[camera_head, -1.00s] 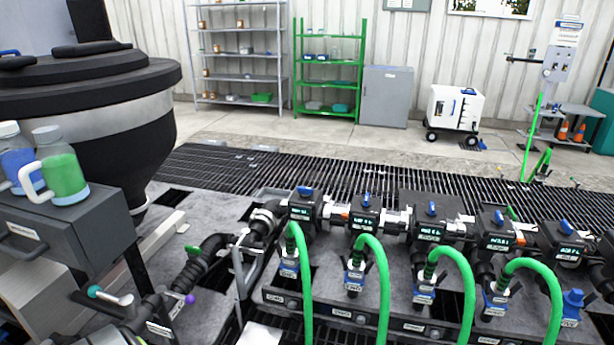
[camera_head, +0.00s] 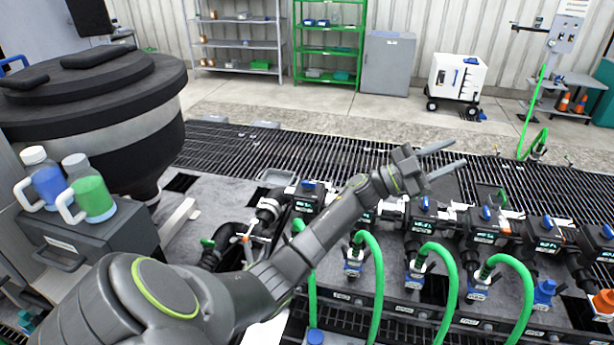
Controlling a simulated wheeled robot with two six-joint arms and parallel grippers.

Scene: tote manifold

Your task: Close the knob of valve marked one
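The manifold is a row of several black valve blocks with blue knobs and small green displays. The leftmost block (camera_head: 306,196) has a blue knob (camera_head: 308,185) and stands just left of my forearm. Further blocks to the right have blue knobs too, such as one (camera_head: 425,203) and another (camera_head: 487,213). The number markings are too small to read. My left gripper (camera_head: 456,154) is open and empty, held above the manifold with its two fingers pointing right. My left arm hides the second valve block in part. My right gripper is not in view.
Green hoses (camera_head: 372,270) arch up from the front of the manifold. A black-lidded hopper (camera_head: 95,110) and a grey box (camera_head: 85,235) with two bottles stand on the left. Dark floor grating (camera_head: 290,150) lies behind, with shelves and a white cart (camera_head: 457,80) further back.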

